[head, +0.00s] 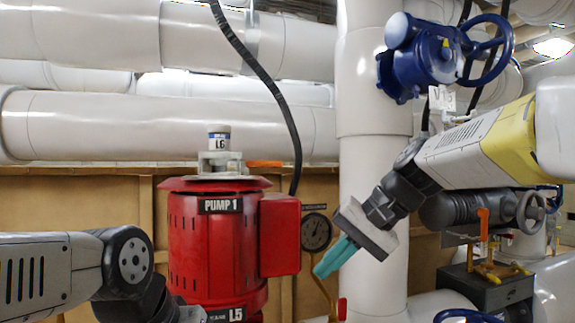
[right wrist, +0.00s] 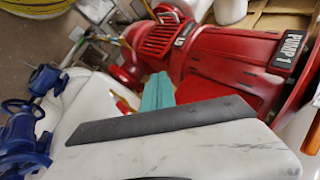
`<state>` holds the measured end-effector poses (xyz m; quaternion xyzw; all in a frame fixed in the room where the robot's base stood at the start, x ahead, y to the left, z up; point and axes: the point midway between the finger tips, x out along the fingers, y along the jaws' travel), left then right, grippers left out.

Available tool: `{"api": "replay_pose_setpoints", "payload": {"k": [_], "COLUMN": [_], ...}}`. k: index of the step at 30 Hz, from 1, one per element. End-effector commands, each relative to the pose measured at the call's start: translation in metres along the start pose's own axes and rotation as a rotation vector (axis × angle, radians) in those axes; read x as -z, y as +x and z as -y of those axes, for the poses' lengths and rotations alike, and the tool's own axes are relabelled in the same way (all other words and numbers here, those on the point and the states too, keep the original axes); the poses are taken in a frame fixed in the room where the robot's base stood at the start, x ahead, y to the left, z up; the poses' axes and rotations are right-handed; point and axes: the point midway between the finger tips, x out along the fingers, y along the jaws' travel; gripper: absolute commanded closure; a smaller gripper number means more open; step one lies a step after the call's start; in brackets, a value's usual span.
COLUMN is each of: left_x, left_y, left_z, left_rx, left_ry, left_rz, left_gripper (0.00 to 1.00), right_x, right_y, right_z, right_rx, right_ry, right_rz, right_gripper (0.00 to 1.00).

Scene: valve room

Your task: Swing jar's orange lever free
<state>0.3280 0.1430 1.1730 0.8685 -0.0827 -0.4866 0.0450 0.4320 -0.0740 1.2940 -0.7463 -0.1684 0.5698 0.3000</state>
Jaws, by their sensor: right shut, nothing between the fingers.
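A small jar (head: 219,137) with a dark lid and an L6 label stands upright in a grey holder (head: 220,163) on top of the red pump (head: 215,245). An orange lever (head: 264,164) sticks out flat to the right at the holder's base. My right gripper (head: 334,258) is shut and empty, with teal fingers pointing down-left. It is below and right of the lever, apart from it. Its fingers (right wrist: 157,92) also show in the right wrist view, near the red pump (right wrist: 220,65). My left arm is at lower left; its gripper is mostly cut off at the bottom edge.
A black cable (head: 265,75) hangs behind the pump. A round gauge (head: 316,232) sits right of the pump. A thick white vertical pipe (head: 374,130) stands behind my right gripper. A blue valve (head: 440,52) and another orange handle (head: 483,224) are at right.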

Motion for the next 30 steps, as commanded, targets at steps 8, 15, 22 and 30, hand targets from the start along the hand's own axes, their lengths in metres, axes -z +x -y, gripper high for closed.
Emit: {"api": "replay_pose_setpoints", "payload": {"k": [8, 15, 22, 30], "left_x": [0.000, 0.000, 0.000, 0.000], "left_y": [0.000, 0.000, 0.000, 0.000], "left_z": [0.000, 0.000, 0.000, 0.000], "left_rx": [0.000, 0.000, 0.000, 0.000], "left_ry": [0.000, 0.000, 0.000, 0.000], "left_rz": [0.000, 0.000, 0.000, 0.000], "left_gripper": [0.64, 0.64, 0.64, 0.64], "right_x": [0.112, 0.175, 0.191, 0.191], "right_y": [-0.040, -0.088, -0.110, -0.110], "right_z": [0.092, 0.116, 0.116, 0.116], "right_rx": [0.451, 0.768, 0.876, 0.880], "right_ry": [0.125, 0.092, 0.057, 0.056], "right_rz": [0.177, 0.272, 0.299, 0.300], "right_gripper": [1.00, 1.00, 1.00, 1.00]}}
